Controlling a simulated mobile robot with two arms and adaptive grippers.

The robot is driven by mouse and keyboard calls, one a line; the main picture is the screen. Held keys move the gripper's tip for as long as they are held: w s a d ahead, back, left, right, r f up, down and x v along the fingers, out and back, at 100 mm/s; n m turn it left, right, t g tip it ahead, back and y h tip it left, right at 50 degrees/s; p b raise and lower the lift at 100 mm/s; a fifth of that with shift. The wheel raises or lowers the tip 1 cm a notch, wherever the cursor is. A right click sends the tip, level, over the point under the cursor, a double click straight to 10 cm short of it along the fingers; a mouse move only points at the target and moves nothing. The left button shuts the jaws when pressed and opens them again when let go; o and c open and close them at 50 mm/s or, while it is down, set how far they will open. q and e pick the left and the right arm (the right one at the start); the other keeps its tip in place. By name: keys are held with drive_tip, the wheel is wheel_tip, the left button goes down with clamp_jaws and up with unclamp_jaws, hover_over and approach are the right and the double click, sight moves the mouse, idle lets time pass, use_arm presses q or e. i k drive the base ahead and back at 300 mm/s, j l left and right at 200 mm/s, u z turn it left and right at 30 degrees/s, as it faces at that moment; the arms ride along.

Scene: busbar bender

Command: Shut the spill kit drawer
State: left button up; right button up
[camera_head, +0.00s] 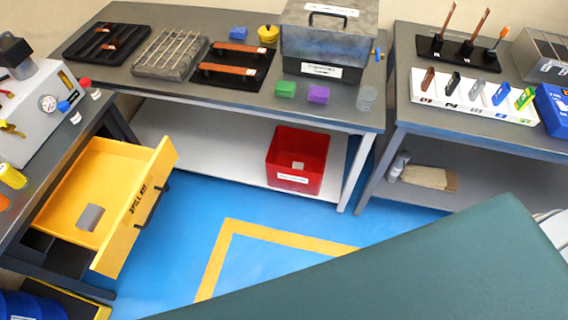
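The yellow spill kit drawer (88,172) is pulled out from under the left bench and stands open. Its front panel (128,212) bears the words SPILL KIT and a dark bar handle (152,206), facing right toward the blue floor. A grey patch (90,217) shows on the drawer's inside floor. Neither of my grippers is in view, and nothing is seen touching the drawer.
A large dark teal surface (420,270) fills the lower right. The blue floor (190,225) with yellow tape is clear beside the drawer. A red bin (297,160) sits on the shelf of the back bench (130,88). Another bench (420,115) stands right.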

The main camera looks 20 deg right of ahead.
sight(127, 180)
drive_tip(key=u, duration=1)
